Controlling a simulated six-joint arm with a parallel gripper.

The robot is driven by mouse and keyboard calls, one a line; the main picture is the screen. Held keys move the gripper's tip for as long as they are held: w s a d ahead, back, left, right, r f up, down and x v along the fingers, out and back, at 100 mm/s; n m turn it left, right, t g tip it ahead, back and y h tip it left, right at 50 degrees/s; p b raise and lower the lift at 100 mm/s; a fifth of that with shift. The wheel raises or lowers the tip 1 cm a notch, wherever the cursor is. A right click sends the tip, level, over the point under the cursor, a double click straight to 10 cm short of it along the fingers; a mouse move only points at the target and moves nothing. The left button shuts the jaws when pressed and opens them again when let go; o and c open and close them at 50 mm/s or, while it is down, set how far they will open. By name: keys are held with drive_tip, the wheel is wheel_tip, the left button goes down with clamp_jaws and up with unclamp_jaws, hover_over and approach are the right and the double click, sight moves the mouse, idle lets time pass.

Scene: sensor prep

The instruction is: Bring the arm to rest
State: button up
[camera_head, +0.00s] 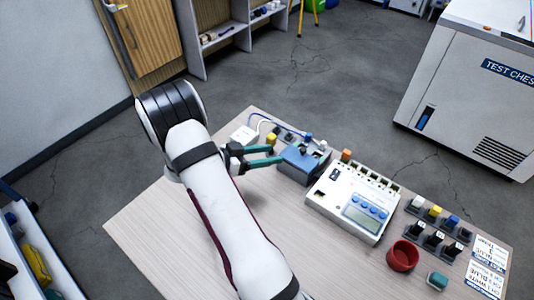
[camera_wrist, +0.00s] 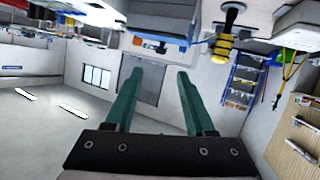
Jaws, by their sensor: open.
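My gripper (camera_head: 268,155) has two green fingers that stand apart with nothing between them. In the head view it is over the back of the wooden table (camera_head: 150,225), just left of a blue-grey box (camera_head: 303,165). Whether a fingertip touches that box I cannot tell. In the wrist view the open fingers (camera_wrist: 160,75) point away across the room, and the picture is upside down.
A white instrument with a display (camera_head: 350,202) stands mid-table. To its right are a red cup (camera_head: 403,256), a teal block (camera_head: 437,281), and racks of coloured connectors (camera_head: 433,238). A white chest (camera_head: 470,90) stands on the floor behind. The table's front left is clear.

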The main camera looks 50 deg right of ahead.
idle(0.3)
drive_tip(key=w+a+r+n+t+y, duration=0.2)
drive_tip(key=w+a+r+t, duration=0.15)
drive_tip(key=w+t, duration=0.3)
drive_tip(key=w+a+r+n+t+y, duration=0.1)
drive_tip(key=w+a+r+t+y, duration=0.15)
drive_tip(key=w+a+t, duration=0.4)
drive_tip(key=w+a+r+n+t+y, duration=0.1)
drive_tip(key=a+r+n+y, duration=0.25)
drive_tip(key=a, duration=0.35)
drive_tip(key=w+a+r+n+t+y, duration=0.1)
drive_tip(key=w+a+r+n+y, duration=0.1)
drive_tip(key=a+y, duration=0.35)
drive_tip(key=s+a+r+n+g+y, duration=0.1)
drive_tip(key=s+a+n+g+y, duration=0.3)
drive_tip(key=s+a, duration=0.9)
drive_tip(key=s+d+n+g+h, duration=0.1)
drive_tip(key=s+g, duration=0.1)
drive_tip(key=s, duration=0.7)
drive_tip(key=s+d+f+n+g+h, duration=0.1)
drive_tip(key=s+n+g+h, duration=0.1)
drive_tip(key=s, duration=0.7)
drive_tip(key=shift+f+g, duration=0.15)
drive_tip(key=shift+g, duration=0.65)
